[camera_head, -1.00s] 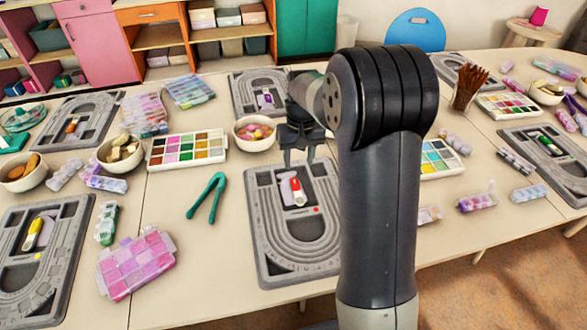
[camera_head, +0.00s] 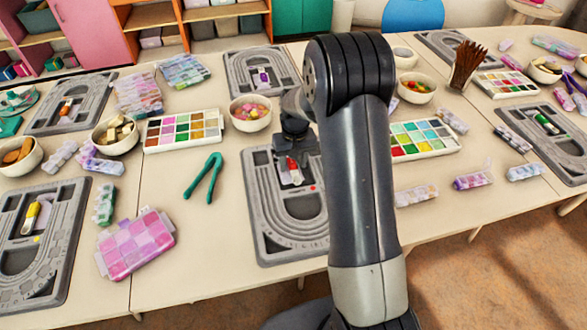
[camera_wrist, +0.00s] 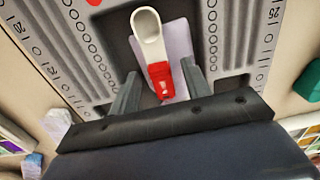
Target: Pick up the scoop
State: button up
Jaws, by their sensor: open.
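The scoop (camera_head: 292,164) lies in the recess of a grey bead board (camera_head: 262,215) in the middle of the table, partly covered by my gripper in the head view. In the wrist view the scoop (camera_wrist: 150,35) has a white bowl and a red handle, and lies over a pale lilac piece (camera_wrist: 179,42). My gripper (camera_wrist: 160,72) is open, with one finger on each side of the red handle and gaps showing on both sides. I cannot tell how far the fingertips are above the board.
A bowl of beads (camera_head: 250,113) stands behind my gripper, left of my arm. Green tweezers (camera_head: 204,177) lie left of the board. A paint-like bead palette (camera_head: 183,131) and a pink bead box (camera_head: 136,244) are farther left. Bare table lies around the tweezers.

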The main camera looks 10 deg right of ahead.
jog(key=shift+c, duration=0.4)
grip_shut()
jog(key=shift+r, duration=0.1)
